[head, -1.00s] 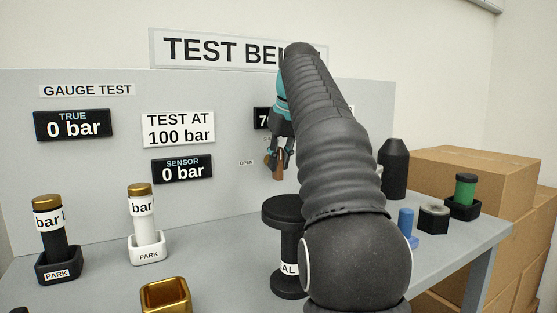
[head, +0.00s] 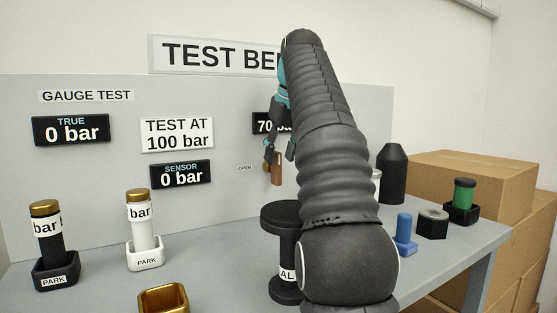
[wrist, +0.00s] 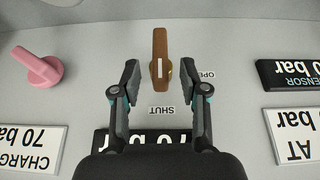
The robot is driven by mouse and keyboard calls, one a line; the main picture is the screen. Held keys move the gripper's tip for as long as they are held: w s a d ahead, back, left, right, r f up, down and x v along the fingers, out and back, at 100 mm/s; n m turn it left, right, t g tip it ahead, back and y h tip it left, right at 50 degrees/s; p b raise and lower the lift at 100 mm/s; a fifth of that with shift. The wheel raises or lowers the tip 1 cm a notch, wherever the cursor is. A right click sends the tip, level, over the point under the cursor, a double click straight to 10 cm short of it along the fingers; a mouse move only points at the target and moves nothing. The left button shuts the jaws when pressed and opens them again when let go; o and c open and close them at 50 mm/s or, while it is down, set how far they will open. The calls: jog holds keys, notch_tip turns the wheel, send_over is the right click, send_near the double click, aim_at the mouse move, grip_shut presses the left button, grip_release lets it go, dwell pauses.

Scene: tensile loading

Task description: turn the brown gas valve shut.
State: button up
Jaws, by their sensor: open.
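The brown gas valve (wrist: 160,50) is a bar handle on the grey panel, and it also shows in the head view (head: 277,170). It stands upright in both views. A white mark on it is on the side toward the printed word SHUT (wrist: 162,110); the word OPEN (wrist: 208,74) is off to one side. My gripper (wrist: 159,76) is open. Its two fingers are on either side of the handle, with a visible gap on each side. In the head view my gripper (head: 279,152) is partly behind my arm.
A pink valve handle (wrist: 38,66) is on the panel to the left in the wrist view. Display plates (wrist: 290,76) are on the right. On the bench are a black spool-shaped stand (head: 284,220), a white gauge (head: 140,215) and a black gauge (head: 46,230) in holders.

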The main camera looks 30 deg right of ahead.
jog(key=shift+s+r, duration=0.25)
jog(key=shift+r, duration=0.3)
jog(key=shift+s+r, duration=0.1)
jog(key=shift+s, duration=0.4)
jog(key=s, duration=1.1)
